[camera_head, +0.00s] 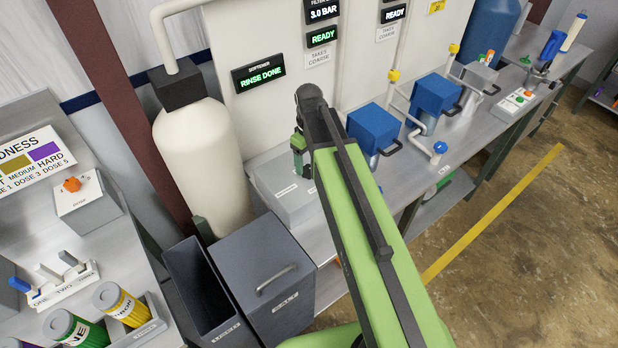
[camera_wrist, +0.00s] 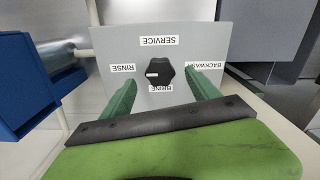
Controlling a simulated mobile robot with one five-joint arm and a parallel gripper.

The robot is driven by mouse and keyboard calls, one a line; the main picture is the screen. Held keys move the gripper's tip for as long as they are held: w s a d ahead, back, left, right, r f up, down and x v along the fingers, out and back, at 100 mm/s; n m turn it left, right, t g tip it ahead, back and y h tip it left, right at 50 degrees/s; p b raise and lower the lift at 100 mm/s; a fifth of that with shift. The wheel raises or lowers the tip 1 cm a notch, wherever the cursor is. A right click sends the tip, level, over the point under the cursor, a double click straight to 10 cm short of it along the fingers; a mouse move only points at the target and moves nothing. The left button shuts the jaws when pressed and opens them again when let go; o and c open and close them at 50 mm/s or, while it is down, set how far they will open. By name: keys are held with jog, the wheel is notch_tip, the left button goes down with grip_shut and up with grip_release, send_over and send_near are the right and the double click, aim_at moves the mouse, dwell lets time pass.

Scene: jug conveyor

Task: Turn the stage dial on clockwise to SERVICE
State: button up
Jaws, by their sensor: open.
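The black stage dial (camera_wrist: 159,72) sits on a grey panel (camera_wrist: 220,42) in the wrist view. A small white mark on its left side points toward the RINSE label (camera_wrist: 122,68). The SERVICE label (camera_wrist: 158,40) is on the far side, BACKWASH (camera_wrist: 204,66) on the right, and a partly covered label (camera_wrist: 160,88) on the near side; the lettering appears upside down. My gripper (camera_wrist: 160,88) is open, its green fingers on either side of the dial and apart from it. In the head view my gripper (camera_head: 302,152) is over the grey box (camera_head: 278,200); the dial is hidden there.
The softener display (camera_head: 260,74) reads RINSE DONE. A cream tank (camera_head: 200,160) stands left of the box, and a dark lidded bin (camera_head: 265,270) in front. Blue units (camera_head: 373,130) stand along the bench to the right. Open floor (camera_head: 530,250) lies at lower right.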

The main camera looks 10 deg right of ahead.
aim_at(309, 169)
notch_tip(309, 169, down, 3)
jog(key=shift+f+b, duration=0.15)
jog(key=shift+b, duration=0.8)
jog(key=shift+c, duration=0.4)
jog(key=c, duration=1.3)
